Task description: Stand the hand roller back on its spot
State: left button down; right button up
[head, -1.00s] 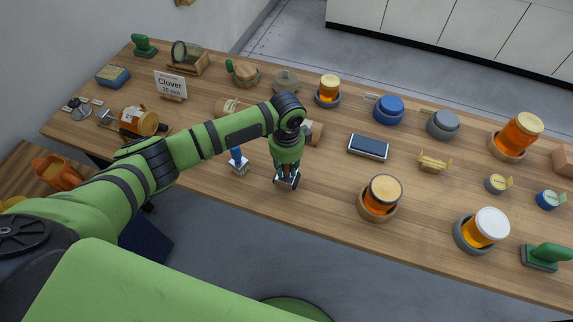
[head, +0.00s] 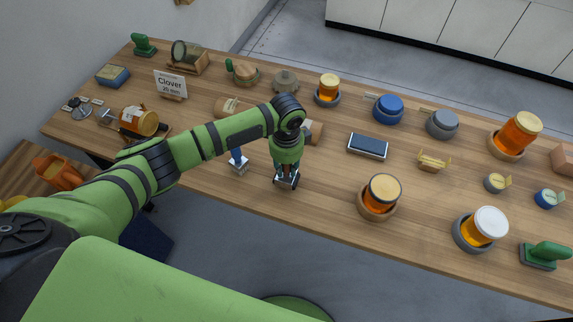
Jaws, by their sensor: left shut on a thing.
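My left gripper (head: 287,171) points down over the front part of the wooden table, left of the middle of the view. It is shut on what looks like the hand roller (head: 288,182). Only a small grey part with a dark end shows below the fingers. The rest of it is hidden by the gripper, and I cannot tell whether it touches the table. No marked spot for the roller can be made out. My right gripper is not in view.
A blue-handled brush (head: 238,163) stands just left of the gripper. A dark blue pad in a pale tray (head: 368,146) and a honey jar (head: 381,191) are to the right. The table's front edge is close below.

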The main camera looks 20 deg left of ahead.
pick_arm(q)
jog(key=shift+f+b, duration=0.4)
jog(key=shift+f, duration=0.4)
jog(key=c, duration=0.9)
grip_release()
jog(key=shift+c, duration=0.2)
notch_tip(320, 180, up, 6)
jog(key=p, duration=0.6)
jog(key=shift+r+p, duration=0.6)
jog(key=shift+r, duration=0.45)
